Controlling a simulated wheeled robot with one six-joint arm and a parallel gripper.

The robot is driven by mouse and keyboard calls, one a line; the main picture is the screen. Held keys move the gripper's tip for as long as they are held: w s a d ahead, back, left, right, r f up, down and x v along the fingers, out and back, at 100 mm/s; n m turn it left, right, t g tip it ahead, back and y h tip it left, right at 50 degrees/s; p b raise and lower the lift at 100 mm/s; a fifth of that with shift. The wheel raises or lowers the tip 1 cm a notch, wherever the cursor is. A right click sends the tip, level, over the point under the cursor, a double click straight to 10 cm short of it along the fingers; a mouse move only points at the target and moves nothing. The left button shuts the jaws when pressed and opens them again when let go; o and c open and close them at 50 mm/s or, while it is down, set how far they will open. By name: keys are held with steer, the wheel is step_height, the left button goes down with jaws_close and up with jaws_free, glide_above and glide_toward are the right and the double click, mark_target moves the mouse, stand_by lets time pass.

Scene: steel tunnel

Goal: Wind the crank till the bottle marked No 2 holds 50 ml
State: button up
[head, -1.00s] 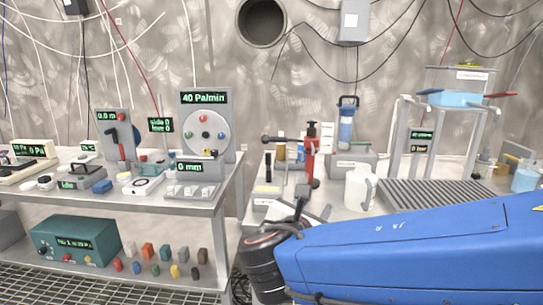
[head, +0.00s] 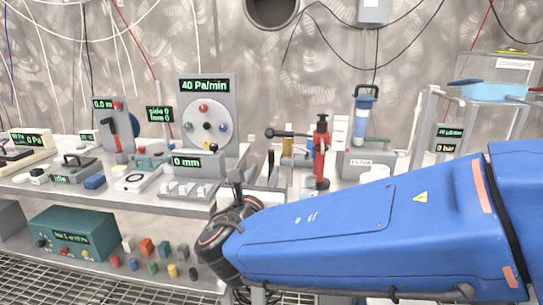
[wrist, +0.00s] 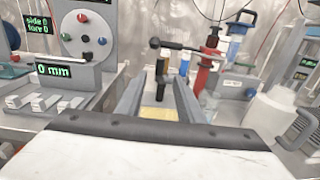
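A red upright device (head: 321,155) with a black-knobbed side arm (head: 285,133) stands on the right bench; it also shows in the wrist view (wrist: 207,60). I cannot tell whether this arm is the crank. Another candidate is the round plate with coloured knobs (head: 207,126) on a grey panel. My gripper (head: 238,186) is over the right bench's near left corner. In the wrist view its fingers (wrist: 160,90) are apart, with a dark cylinder (wrist: 162,70) visible beyond them, apparently not gripped.
A FILTER box (head: 365,165) with a blue-topped cylinder (head: 364,112) stands behind my arm. A white jug (wrist: 270,115) is at right in the wrist view. A 0 mm display block (head: 190,164) is left of my gripper. Coloured blocks (head: 147,246) sit on the lower shelf.

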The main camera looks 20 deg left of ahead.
mark_target(271, 157)
steer(key=x, duration=1.1)
steer(key=shift+w, duration=0.15)
jaws_close()
